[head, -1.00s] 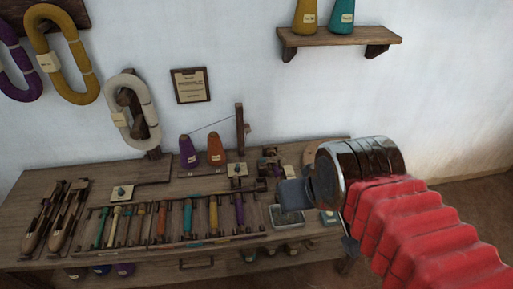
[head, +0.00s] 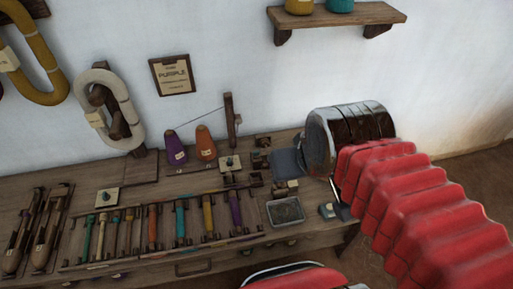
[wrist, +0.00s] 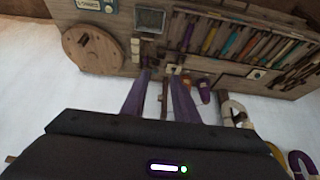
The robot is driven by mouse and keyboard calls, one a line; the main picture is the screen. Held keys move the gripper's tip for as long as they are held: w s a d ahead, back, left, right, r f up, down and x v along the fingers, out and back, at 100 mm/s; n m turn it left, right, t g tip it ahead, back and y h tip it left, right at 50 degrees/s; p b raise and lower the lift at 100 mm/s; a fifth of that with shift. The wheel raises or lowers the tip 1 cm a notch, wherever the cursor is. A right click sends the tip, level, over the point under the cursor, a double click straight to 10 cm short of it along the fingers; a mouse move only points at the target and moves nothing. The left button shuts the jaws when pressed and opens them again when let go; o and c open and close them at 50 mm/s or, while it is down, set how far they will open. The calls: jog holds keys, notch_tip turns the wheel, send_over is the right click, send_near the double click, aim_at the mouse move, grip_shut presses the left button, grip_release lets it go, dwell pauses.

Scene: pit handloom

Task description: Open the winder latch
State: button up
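The winder seems to be the group of small dark wooden blocks (head: 262,150) at the right of the bench, beside the cones. Its latch is too small to tell apart. In the wrist view, dark small parts (wrist: 148,52) lie just beyond the fingertips. My gripper (wrist: 160,78) shows two separate fingers, with nothing held between them; a thin wooden post shows in the gap.
A purple cone (head: 175,148) and an orange cone (head: 205,143) stand left of a wooden post (head: 230,120). A grey tray (head: 285,212) and a rack of coloured bobbins (head: 152,228) lie in front. A round wooden disc (wrist: 93,48) shows in the wrist view. A shelf (head: 340,16) hangs above.

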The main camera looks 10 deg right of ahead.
jog(key=shift+w, duration=0.1)
jog(key=w+d+f+m+g+y, duration=0.15)
jog(key=w+m, duration=0.35)
jog(key=w, duration=0.5)
jog(key=w+m+g, duration=0.2)
jog(key=w+m, duration=0.2)
jog(key=w, duration=0.6)
jog(key=w+d+f+m+g+y, duration=0.1)
jog(key=w+f+m, duration=0.3)
jog(key=w+f, duration=0.4)
jog(key=w+d+f+m+g+y, duration=0.1)
jog(key=w+d+f+m, duration=0.3)
jog(key=w+f, duration=0.4)
notch_tip(320, 180, down, 4)
jog(key=shift+w+r+m+y, duration=0.2)
jog(key=shift+m+y, duration=0.3)
jog(key=shift+y, duration=0.05)
jog(key=shift+d, duration=0.1)
